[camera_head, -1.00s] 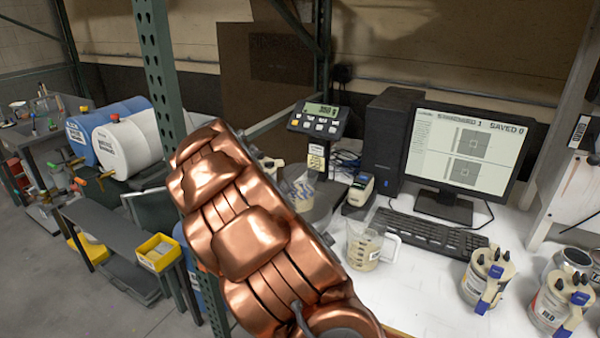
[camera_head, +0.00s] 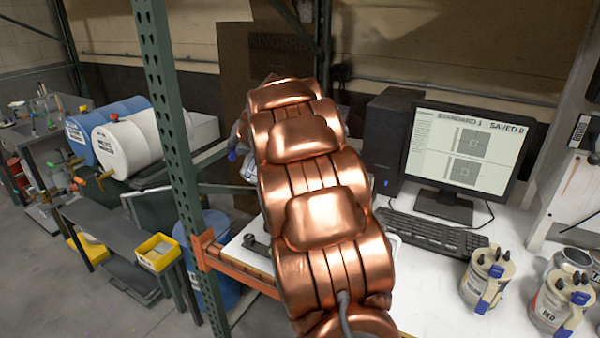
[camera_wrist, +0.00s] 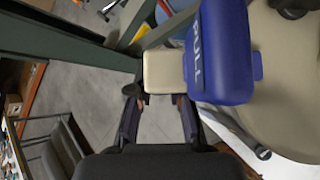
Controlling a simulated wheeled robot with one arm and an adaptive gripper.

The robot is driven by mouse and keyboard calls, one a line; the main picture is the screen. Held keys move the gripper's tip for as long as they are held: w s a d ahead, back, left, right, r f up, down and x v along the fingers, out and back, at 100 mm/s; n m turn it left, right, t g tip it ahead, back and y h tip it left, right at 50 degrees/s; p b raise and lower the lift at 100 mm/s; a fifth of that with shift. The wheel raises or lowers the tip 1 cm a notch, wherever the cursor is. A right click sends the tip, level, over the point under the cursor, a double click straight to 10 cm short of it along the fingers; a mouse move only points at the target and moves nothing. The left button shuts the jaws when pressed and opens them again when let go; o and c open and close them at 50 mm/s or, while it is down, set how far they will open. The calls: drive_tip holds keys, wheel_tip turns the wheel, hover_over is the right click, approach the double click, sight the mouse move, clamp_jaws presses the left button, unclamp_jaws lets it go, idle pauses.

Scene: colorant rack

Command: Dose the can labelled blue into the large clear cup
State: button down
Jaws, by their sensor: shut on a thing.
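My gripper (camera_wrist: 158,98) is shut on a cream block at the side of a can (camera_wrist: 285,60). The can is cream-coloured and fills the right of the wrist view, with a blue lever (camera_wrist: 222,50) marked PULL in front of it. Its name label is not visible. In the head view my copper arm hides my gripper and most of the held can; a pale part with a bit of blue (camera_head: 233,148) shows at the arm's left edge. The large clear cup is hidden behind my arm.
Two more cans stand at the bench's right, one unread (camera_head: 487,280) and one labelled RED (camera_head: 558,302). A monitor (camera_head: 465,160), keyboard (camera_head: 430,232) and computer tower (camera_head: 388,140) are behind. A green rack post (camera_head: 165,120) stands close left of my arm.

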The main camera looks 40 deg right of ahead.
drive_tip(key=shift+s+d+r, duration=0.1)
drive_tip(key=shift+d+r, duration=0.05)
drive_tip(key=shift+r, duration=0.25)
drive_tip(key=shift+s+d+r, duration=0.1)
drive_tip(key=shift+r, duration=0.3)
drive_tip(key=shift+s+d+r+m+t+y, duration=0.25)
drive_tip(key=shift+s+d+r+t+y, duration=0.1)
drive_tip(key=shift+d, duration=0.15)
drive_tip(key=shift+s+d+r+m+t+y, duration=0.25)
drive_tip(key=shift+d+y, duration=0.1)
drive_tip(key=shift+d, duration=0.15)
idle(2.5)
drive_tip(key=shift+w+f, duration=0.1)
